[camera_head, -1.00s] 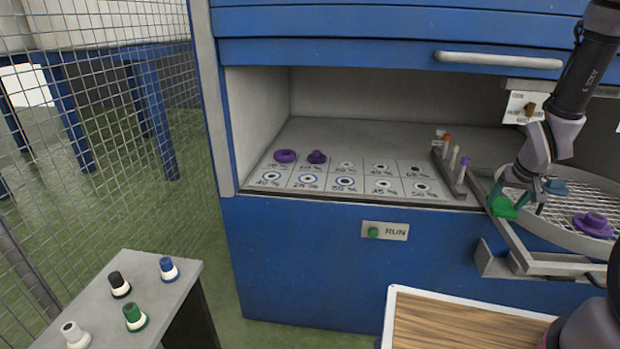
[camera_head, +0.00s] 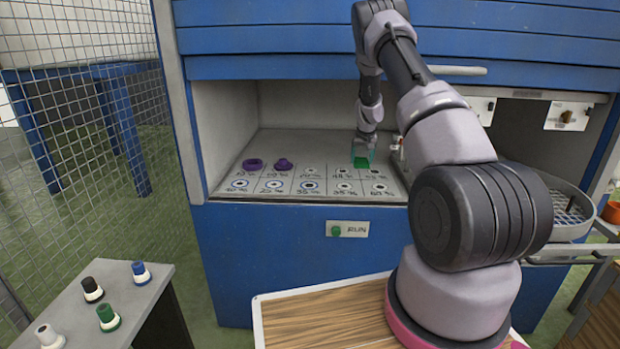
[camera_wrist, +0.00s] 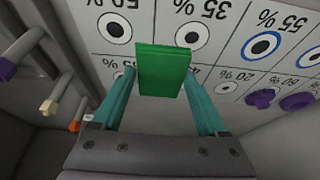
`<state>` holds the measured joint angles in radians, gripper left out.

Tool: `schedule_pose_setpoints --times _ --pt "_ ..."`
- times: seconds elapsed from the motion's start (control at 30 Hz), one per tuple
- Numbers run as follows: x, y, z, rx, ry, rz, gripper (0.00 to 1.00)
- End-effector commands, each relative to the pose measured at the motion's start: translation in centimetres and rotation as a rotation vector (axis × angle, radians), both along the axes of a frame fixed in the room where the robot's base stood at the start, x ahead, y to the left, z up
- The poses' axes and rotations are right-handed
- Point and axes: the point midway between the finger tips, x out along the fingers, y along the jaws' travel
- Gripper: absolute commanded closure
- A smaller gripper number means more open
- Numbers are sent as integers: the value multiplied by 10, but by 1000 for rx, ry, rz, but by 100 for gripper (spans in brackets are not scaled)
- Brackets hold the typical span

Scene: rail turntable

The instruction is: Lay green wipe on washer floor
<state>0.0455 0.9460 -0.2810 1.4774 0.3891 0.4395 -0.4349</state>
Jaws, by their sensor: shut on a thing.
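The green wipe (camera_wrist: 163,70) is a flat green block between the two teal fingers of my gripper (camera_wrist: 163,90) in the wrist view. My gripper is shut on it. In the head view my gripper (camera_head: 363,154) and the wipe (camera_head: 361,162) are inside the blue washer (camera_head: 275,262), over the right part of the light, marked floor (camera_head: 325,197). Labelled circles show around and below the wipe in the wrist view. I cannot tell whether the wipe touches the floor.
Two purple parts (camera_head: 253,164) (camera_head: 284,164) sit at the left of the marked floor. Colour-tipped pegs (camera_wrist: 49,107) stand beside my gripper. A mesh-bottomed round tray (camera_head: 568,208) is at the right. A RUN button (camera_head: 336,230) is on the front. Several knobs stand on a grey bench (camera_head: 125,308).

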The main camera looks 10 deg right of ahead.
Motion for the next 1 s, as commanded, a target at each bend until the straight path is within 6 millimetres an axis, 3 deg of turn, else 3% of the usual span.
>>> schedule_pose_setpoints --times 0.3,0.57,0.7,1.0 --pt "4 -3 -50 4 0 -1 68" --pt "5 -3 -72 3 -1 -1 68" --pt "5 -3 -93 3 -1 -1 68" --pt "5 -3 -99 1 -3 0 68"
